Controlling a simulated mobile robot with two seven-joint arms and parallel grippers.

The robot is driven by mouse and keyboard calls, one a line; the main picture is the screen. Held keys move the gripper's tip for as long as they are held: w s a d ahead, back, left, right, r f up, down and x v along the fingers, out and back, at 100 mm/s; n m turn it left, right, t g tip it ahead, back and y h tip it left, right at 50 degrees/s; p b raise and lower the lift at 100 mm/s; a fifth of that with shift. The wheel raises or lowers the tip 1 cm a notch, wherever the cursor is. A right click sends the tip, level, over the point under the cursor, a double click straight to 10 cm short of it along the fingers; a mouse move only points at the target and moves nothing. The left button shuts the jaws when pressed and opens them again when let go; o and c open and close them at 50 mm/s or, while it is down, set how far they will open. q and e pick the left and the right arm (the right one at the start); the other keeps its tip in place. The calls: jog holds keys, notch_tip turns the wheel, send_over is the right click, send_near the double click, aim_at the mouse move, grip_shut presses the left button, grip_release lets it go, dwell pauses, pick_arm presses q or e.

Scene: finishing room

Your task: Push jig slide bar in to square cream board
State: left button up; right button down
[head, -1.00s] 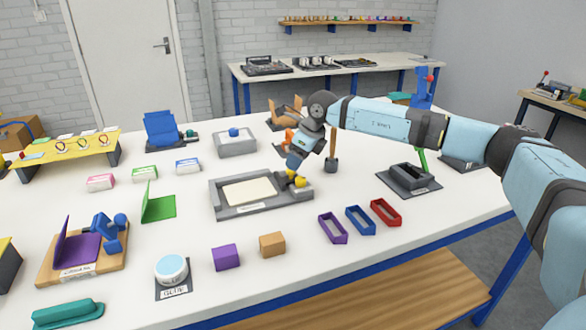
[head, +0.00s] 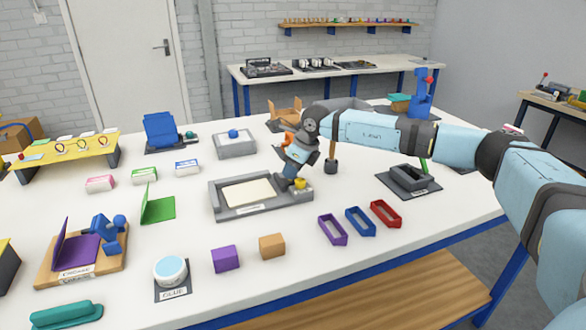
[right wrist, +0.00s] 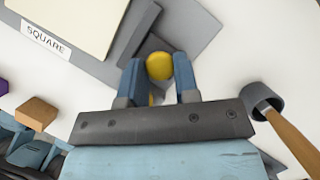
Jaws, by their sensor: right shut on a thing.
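The grey jig tray (head: 226,211) stands on the white table with the cream board (head: 248,191) lying flat inside it. The board also shows at the top left of the right wrist view (right wrist: 65,22). The dark grey slide bar (right wrist: 140,32) lies to the right of the board there, with a narrow grey strip between them. Its yellow knob (right wrist: 159,66) sits between the fingers of my right gripper (right wrist: 159,82). In the head view my right gripper (head: 291,182) points down at the jig's right end, shut on the knob and partly hiding the bar.
Purple, blue and red frames (head: 360,220) lie right of the jig. A purple block (head: 225,258) and an orange block (head: 272,245) stand in front.

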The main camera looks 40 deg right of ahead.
jog(key=a, duration=0.2)
jog(key=w+a, duration=0.1)
jog(key=shift+a, duration=0.4)
jog(key=c, duration=0.8)
grip_release()
jog(key=shift+d, duration=0.1)
jog(key=shift+c, duration=0.2)
pick_arm(q)
jog(key=shift+r+p, duration=0.15)
jog(key=shift+p, duration=0.45)
pick_arm(e)
jog(key=v, duration=1.4)
pick_arm(q)
jog(key=shift+r, duration=0.1)
pick_arm(e)
jog(key=shift+f, duration=0.1)
